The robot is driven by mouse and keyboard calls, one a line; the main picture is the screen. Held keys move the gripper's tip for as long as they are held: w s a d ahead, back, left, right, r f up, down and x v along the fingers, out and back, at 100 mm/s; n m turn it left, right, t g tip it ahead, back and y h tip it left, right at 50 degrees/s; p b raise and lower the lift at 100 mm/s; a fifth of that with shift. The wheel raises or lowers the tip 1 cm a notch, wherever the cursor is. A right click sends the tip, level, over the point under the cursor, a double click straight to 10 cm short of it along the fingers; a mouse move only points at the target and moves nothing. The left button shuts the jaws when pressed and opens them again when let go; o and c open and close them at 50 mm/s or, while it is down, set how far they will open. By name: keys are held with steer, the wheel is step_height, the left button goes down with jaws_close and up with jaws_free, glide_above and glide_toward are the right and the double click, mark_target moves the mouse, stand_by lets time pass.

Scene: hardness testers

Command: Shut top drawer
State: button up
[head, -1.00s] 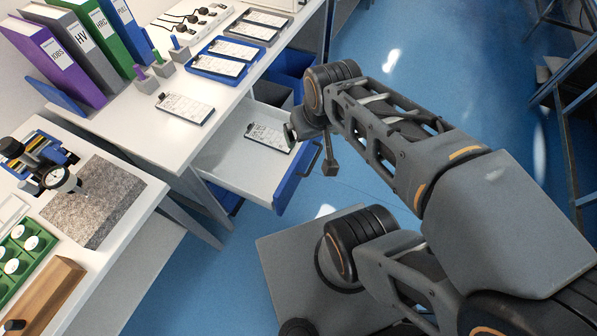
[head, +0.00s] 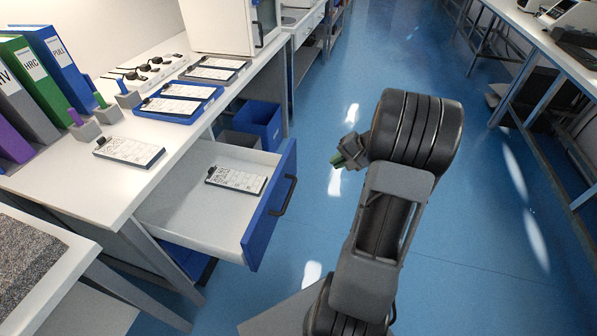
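The top drawer (head: 190,210) stands pulled out from under the white desk. It has a blue front (head: 262,222) with a dark bar handle (head: 286,196). A clipboard with a printed sheet (head: 237,179) lies inside it. My gripper (head: 345,155) is in the air to the right of the drawer front, apart from the handle. It is small and partly hidden by my wrist, so I cannot tell whether its fingers are open or shut.
Another clipboard (head: 129,151), a blue tray (head: 180,103) with sheets, and binders (head: 58,65) are on the desk. A blue bin (head: 259,122) sits below it, behind the drawer. A granite block (head: 38,262) is at lower left.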

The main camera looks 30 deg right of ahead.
mark_target(291, 165)
steer(key=shift+w+r+n+t, duration=0.3)
steer(key=shift+w+r+t, duration=0.3)
steer(key=shift+r, duration=0.4)
jaws_close()
steer(key=shift+n, duration=0.3)
steer(key=x, duration=0.4)
steer(key=a+r+b+x, duration=0.1)
steer(key=x, duration=0.7)
steer(key=shift+w+a+r+b, duration=0.25)
steer(key=shift+w+a+b, duration=0.1)
steer(key=shift+w+a, duration=0.45)
